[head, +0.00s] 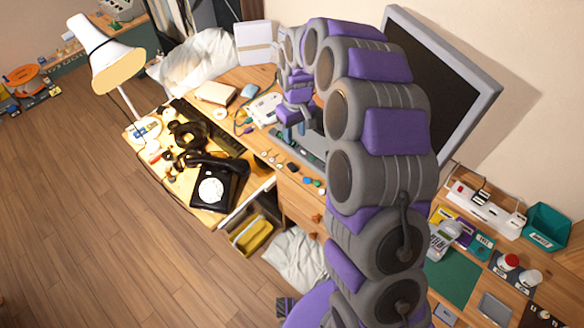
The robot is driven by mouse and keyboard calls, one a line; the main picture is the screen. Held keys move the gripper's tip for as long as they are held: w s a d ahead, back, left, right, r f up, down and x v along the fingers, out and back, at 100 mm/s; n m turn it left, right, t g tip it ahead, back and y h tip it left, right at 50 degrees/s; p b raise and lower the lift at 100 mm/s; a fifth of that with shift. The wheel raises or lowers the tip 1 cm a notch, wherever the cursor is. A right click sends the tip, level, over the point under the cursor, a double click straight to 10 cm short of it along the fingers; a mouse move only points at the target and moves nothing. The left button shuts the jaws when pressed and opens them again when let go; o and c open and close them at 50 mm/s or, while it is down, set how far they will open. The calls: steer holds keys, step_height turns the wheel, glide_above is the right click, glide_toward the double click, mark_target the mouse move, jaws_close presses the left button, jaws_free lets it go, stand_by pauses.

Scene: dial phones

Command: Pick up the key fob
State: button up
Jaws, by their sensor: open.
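My gripper (292,130) is open at the end of my purple and grey arm, over the wooden desk. It appears small, and its fingertips are hard to make out. Several small items lie along the desk's front edge, just below and in front of it. Among them are a dark one (293,167), a green one (308,181) and a blue one (317,183). I cannot tell which of these, if any, is the key fob. My arm hides part of the desk behind it.
A black dial phone (212,188) stands on the desk's left part beside a dark keyboard (222,139) and headphones (187,135). A white lamp (112,58) rises at the left. A large monitor (450,75) stands behind my arm. An open drawer (247,204) juts out in front.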

steer(key=w+f, duration=0.3)
steer(key=f, duration=0.1)
steer(key=b, duration=0.3)
glide_above(293, 167)
step_height(293, 167, down, 13)
steer(key=shift+w+a+f, duration=0.1)
steer(key=shift+w+a, duration=0.05)
step_height(293, 167, down, 5)
steer(key=shift+f+b, duration=0.1)
steer(key=shift+b, duration=0.5)
steer(key=c, duration=0.4)
